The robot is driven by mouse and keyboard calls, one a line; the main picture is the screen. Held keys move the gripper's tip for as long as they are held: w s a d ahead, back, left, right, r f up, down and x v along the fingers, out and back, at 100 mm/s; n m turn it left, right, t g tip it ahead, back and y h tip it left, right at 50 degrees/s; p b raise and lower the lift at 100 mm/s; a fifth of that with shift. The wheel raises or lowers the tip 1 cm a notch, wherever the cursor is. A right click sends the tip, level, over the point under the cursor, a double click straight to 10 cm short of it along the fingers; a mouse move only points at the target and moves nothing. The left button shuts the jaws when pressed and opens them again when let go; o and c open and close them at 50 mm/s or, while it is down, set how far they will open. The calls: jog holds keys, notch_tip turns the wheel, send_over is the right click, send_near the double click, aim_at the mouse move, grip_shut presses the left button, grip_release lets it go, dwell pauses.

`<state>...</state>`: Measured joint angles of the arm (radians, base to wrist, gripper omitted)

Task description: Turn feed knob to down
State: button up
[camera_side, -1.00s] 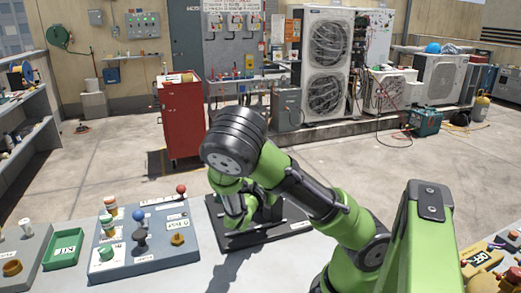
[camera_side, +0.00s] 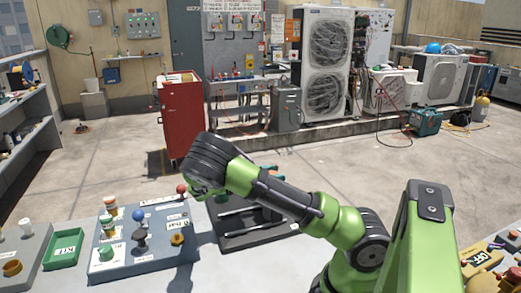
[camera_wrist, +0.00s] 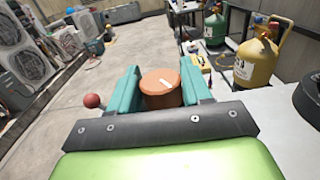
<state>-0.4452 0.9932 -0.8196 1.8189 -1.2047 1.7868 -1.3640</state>
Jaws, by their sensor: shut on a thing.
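A grey-blue control panel (camera_side: 150,258) stands on the table at the lower left in the side view. It carries a gold knob (camera_side: 177,239), a green knob (camera_side: 105,252), a black knob (camera_side: 140,238), a blue ball lever (camera_side: 138,216) and a red ball lever (camera_side: 181,188). The labels are too small to read, so I cannot tell which is the feed knob. In the wrist view my gripper (camera_wrist: 162,88) has its teal fingers shut on an orange-brown cylinder (camera_wrist: 160,90) with a white mark.
A black tray (camera_side: 262,232) lies right of the panel. A green bin (camera_side: 64,248) is to its left. In the wrist view a red ball (camera_wrist: 93,100) is close left of the fingers, and a yellow gas cylinder (camera_wrist: 258,62) stands farther off at right.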

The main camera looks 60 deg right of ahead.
jog(key=shift+m+g+y, duration=0.4)
jog(key=shift+y, duration=0.1)
jog(key=o, duration=1)
jog(key=shift+c, duration=0.2)
jog(key=v, duration=1.6)
jog(key=shift+w+a, duration=0.25)
jog(key=shift+a, duration=0.05)
